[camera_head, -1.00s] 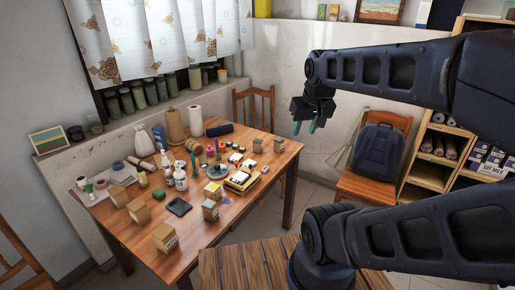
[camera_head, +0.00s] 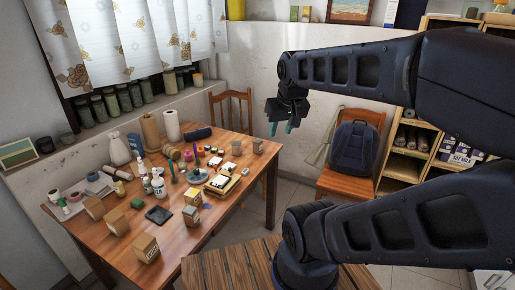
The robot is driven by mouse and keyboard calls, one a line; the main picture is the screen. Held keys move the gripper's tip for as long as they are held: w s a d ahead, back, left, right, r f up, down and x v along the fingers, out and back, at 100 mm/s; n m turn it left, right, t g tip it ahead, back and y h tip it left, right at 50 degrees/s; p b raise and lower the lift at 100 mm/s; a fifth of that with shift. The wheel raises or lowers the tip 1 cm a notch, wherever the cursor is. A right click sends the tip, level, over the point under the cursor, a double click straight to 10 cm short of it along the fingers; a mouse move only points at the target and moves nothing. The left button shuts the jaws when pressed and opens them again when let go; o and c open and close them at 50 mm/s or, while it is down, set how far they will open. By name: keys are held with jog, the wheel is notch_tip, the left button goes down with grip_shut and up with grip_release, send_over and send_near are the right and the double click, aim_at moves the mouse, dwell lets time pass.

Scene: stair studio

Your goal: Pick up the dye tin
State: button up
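I cannot tell for sure which object is the dye tin; the things on the wooden table (camera_head: 222,212) are small in view. Candidates are a small yellowish container (camera_head: 119,188) at the table's left and a small dark green item (camera_head: 137,203) near it. My gripper (camera_head: 281,127) has teal fingertips that look apart, with nothing between them. It hangs in the air and appears to the right of the table's far right corner, well away from those objects.
The table is crowded with cardboard boxes (camera_head: 146,248), white bottles (camera_head: 158,184), a black tray (camera_head: 158,215) and paper rolls (camera_head: 172,126). A chair (camera_head: 232,110) stands behind it. Another chair (camera_head: 345,182) holds a backpack (camera_head: 354,148). A slatted wooden surface (camera_head: 225,270) is in front.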

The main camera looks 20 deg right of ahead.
jog(key=o, duration=0.8)
